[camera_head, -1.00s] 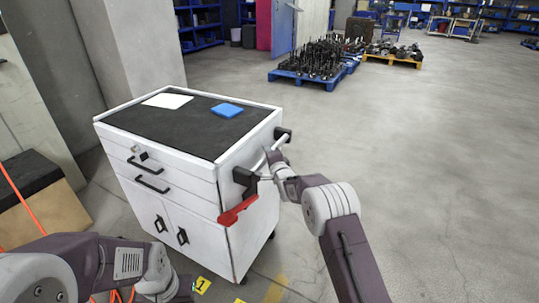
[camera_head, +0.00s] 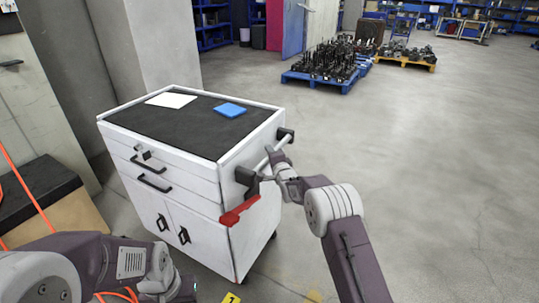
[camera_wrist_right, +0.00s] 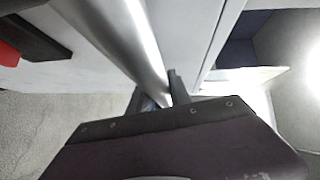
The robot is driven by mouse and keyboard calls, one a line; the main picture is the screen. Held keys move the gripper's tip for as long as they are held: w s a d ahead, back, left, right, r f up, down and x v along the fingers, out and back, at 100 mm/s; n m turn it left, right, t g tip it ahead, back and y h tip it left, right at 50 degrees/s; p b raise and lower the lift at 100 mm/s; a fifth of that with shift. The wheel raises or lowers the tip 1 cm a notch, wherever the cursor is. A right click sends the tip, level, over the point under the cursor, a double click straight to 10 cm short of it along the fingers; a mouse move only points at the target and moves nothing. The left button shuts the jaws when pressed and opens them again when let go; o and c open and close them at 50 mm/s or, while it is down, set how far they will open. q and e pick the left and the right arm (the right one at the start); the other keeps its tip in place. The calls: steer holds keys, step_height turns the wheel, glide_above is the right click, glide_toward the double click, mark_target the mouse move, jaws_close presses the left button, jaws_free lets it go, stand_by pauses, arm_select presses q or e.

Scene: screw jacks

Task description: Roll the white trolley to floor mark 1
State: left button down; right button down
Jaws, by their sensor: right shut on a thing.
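The white trolley (camera_head: 205,210) stands upright in the head view, with a black top, drawers and doors. Its metal push handle (camera_head: 279,146) is on the right side between black brackets. My right gripper (camera_head: 272,162) is shut on this handle; the bar also runs between its fingers (camera_wrist_right: 155,100) in the right wrist view. Floor mark 1, a yellow tag (camera_head: 231,298), shows at the bottom edge in front of the trolley, partly cut off. My left gripper (camera_head: 184,290) is low at the bottom left, apart from the trolley; its fingers are not clear.
A red lever (camera_head: 240,211) sticks out at the trolley's near corner. A concrete pillar (camera_head: 160,45) stands behind it. A black-topped box (camera_head: 45,195) and an orange cable are at left. Pallets with dark parts (camera_head: 325,70) stand far back. The floor at right is clear.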

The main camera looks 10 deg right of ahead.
stand_by(0.3)
steer(key=c, duration=1.2)
jaws_free()
steer(key=shift+s, duration=0.1)
steer(key=shift+r, duration=0.1)
steer(key=p+v, duration=0.1)
steer(key=v, duration=0.8)
steer(key=shift+p, duration=0.3)
steer(key=shift+d, duration=0.1)
